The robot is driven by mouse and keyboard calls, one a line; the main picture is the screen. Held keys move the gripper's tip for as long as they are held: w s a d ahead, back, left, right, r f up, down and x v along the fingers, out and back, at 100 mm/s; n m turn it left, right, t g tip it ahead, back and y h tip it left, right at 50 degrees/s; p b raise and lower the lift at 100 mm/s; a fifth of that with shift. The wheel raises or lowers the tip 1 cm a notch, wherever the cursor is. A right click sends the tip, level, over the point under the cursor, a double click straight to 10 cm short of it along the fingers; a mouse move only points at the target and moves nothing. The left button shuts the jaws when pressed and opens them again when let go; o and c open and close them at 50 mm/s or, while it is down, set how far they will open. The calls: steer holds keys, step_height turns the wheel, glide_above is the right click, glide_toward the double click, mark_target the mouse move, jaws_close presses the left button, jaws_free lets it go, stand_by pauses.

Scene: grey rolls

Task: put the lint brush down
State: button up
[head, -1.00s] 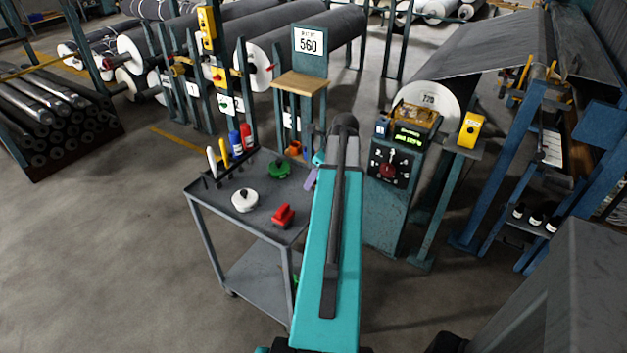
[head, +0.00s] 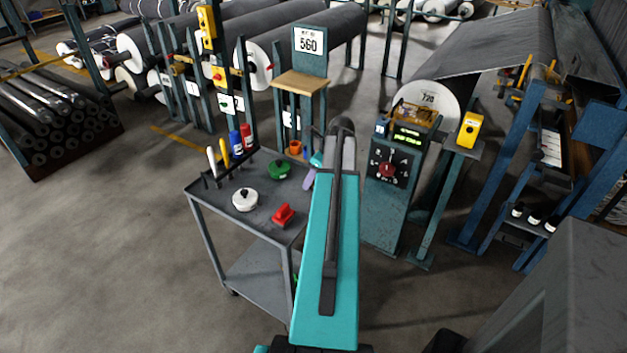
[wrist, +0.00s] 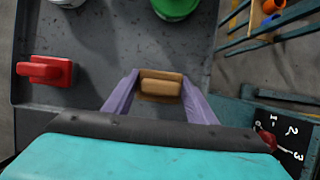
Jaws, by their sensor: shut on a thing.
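My gripper (wrist: 160,95) has two purple fingers, shut on a tan block-like thing, which I take to be the lint brush (wrist: 160,86). Only its wooden-looking top shows between the fingertips. It is over the right part of the grey cart top (wrist: 95,85); I cannot tell whether it touches the surface. In the head view my gripper (head: 309,179) is at the right edge of the cart (head: 262,210), mostly behind my teal arm, and the brush is hidden there.
On the cart are a red handled piece (head: 284,214), a white round piece (head: 245,200) and a green one (head: 279,169). Upright markers (head: 235,142) stand at its back left. A control post (head: 388,190) with a dial stands close on the right. Bare cart surface lies between the pieces.

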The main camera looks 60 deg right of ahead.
steer(key=shift+f, duration=0.75)
steer(key=shift+f, duration=0.1)
steer(key=o, duration=1.2)
steer(key=shift+b+v, duration=0.45)
steer(key=shift+v, duration=5.7)
